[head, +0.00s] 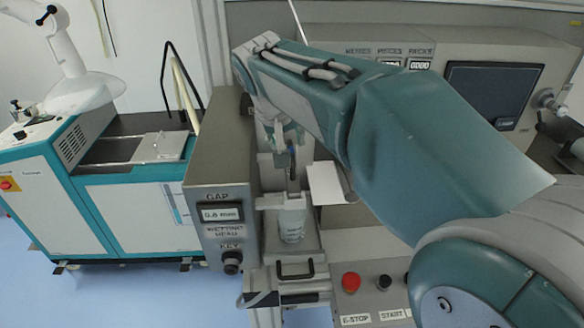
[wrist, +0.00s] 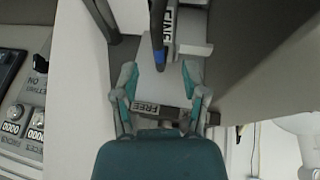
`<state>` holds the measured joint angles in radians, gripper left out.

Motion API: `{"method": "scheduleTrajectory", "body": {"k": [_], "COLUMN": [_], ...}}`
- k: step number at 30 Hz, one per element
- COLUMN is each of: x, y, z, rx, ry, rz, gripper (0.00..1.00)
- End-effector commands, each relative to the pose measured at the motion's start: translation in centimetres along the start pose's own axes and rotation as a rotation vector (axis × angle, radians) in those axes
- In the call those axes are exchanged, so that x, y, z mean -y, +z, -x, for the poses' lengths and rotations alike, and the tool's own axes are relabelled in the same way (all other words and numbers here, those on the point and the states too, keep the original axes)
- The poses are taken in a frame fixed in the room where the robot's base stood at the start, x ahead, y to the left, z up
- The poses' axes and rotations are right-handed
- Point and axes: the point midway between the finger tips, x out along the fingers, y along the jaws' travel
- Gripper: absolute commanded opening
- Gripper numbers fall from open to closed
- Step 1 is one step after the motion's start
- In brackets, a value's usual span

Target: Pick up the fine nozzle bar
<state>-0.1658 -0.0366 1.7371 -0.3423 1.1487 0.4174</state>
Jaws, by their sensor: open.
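My gripper (wrist: 160,82) is open, with its two teal fingers apart and nothing clearly held between them. In the wrist view a slim dark bar with a blue end (wrist: 158,58) lies just beyond the fingertips, roughly centred between them. It seems to be the fine nozzle bar; a label beside it (wrist: 168,24) is hard to read. In the head view my gripper (head: 281,132) points down beside the wetting head, and the dark and blue piece (head: 292,160) shows just below it. My arm partly hides this area, so contact cannot be told.
The grey wetting head box (head: 215,170) with its gap display stands close left of my gripper. A white container (head: 291,225) stands below. A pale plate (head: 326,183) is at the right. A plate marked FREE (wrist: 158,109) shows between the fingers. A red emergency stop (head: 350,282) sits in front.

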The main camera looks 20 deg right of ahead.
Motion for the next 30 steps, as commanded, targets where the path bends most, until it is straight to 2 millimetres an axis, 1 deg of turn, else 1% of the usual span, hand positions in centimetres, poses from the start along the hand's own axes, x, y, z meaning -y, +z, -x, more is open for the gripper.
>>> {"method": "scheduleTrajectory", "body": {"k": [6,9,12,17,18,20,21,22,30], "x": [-0.5,-0.8,-0.8,-0.5,-0.4,-0.4,-0.4,-0.4,-0.5], "y": [0.1,0.1,0.1,0.1,0.1,0.1,0.1,0.1,0.1], "z": [-3.5,-4.6,-5.0,-4.9,-4.9,-4.9,-4.8,-4.8,-4.8], "rx": [0.005,0.004,0.003,0.002,0.002,0.002,0.002,0.002,0.001], "ry": [0.0,-0.003,-0.004,-0.002,-0.001,-0.001,-0.001,-0.001,-0.003], "rz": [-0.001,-0.002,-0.002,-0.001,-0.001,-0.001,-0.001,-0.001,-0.001], "gripper": [0.57,0.57,0.57,0.57,0.48,0.21,0.03,0.0,0.0]}}
